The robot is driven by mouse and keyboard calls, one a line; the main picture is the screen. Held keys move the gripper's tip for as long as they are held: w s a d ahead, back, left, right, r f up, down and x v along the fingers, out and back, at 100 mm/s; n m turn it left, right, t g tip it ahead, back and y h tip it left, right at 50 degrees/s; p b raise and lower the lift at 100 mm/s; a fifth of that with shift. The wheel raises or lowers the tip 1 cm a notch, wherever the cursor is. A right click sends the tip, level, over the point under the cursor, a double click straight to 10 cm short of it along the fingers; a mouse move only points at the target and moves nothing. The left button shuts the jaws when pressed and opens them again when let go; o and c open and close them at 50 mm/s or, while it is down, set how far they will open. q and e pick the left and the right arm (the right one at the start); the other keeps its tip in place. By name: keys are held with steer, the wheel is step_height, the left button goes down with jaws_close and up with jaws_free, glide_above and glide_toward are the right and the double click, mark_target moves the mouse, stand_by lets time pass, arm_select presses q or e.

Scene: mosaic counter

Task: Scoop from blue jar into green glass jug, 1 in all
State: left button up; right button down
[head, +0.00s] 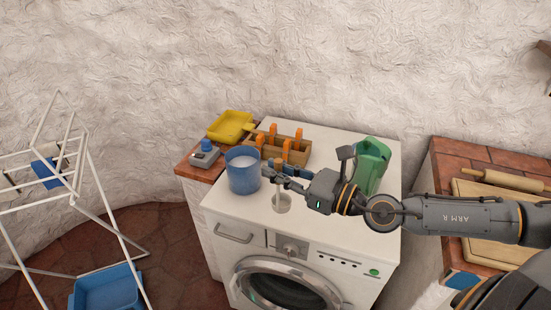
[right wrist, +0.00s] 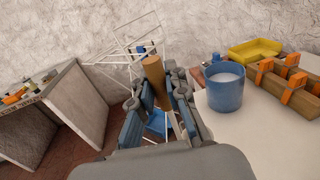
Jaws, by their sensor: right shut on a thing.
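My right gripper (head: 278,172) is shut on the wooden handle of a scoop (head: 283,204). The scoop hangs upright, its pale bowl low over the front of the white machine top; I cannot tell whether it touches. The handle (right wrist: 153,82) stands between the fingers in the right wrist view. The blue jar (head: 243,175) stands just left of the gripper, with white contents showing inside; it is also in the right wrist view (right wrist: 225,95). The green glass jug (head: 371,163) stands at the right of the top, partly hidden behind my right arm. My left gripper is out of view.
A wooden rack (head: 264,150) with orange-handled pieces stands behind the jar. A yellow tray (head: 229,126) and a small grey-blue device (head: 205,155) are at the back left. A rolling pin (head: 508,181) and board lie on the right counter. A white drying rack (head: 115,228) stands left.

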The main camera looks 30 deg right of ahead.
steer(key=shift+s+a+r, duration=0.1)
steer(key=shift+s+r, duration=0.25)
steer(key=shift+s, duration=0.05)
steer(key=w+d+m+t+h+p, duration=0.15)
steer(key=w+d+p, duration=0.4)
steer(key=w, duration=0.75)
steer(key=w+a+r+n+g+y, duration=0.1)
steer(key=w+a+r, duration=0.15)
steer(key=w, duration=0.35)
steer(key=w+a+r+n+g+y, duration=0.1)
steer(key=w+a, duration=0.2)
steer(key=w, duration=0.3)
step_height(320, 180, down, 12)
steer(key=b, duration=1.1)
steer(key=shift+s, duration=0.15)
steer(key=shift+d+r+m+t+h, duration=0.1)
steer(key=shift+m+t+h, duration=0.15)
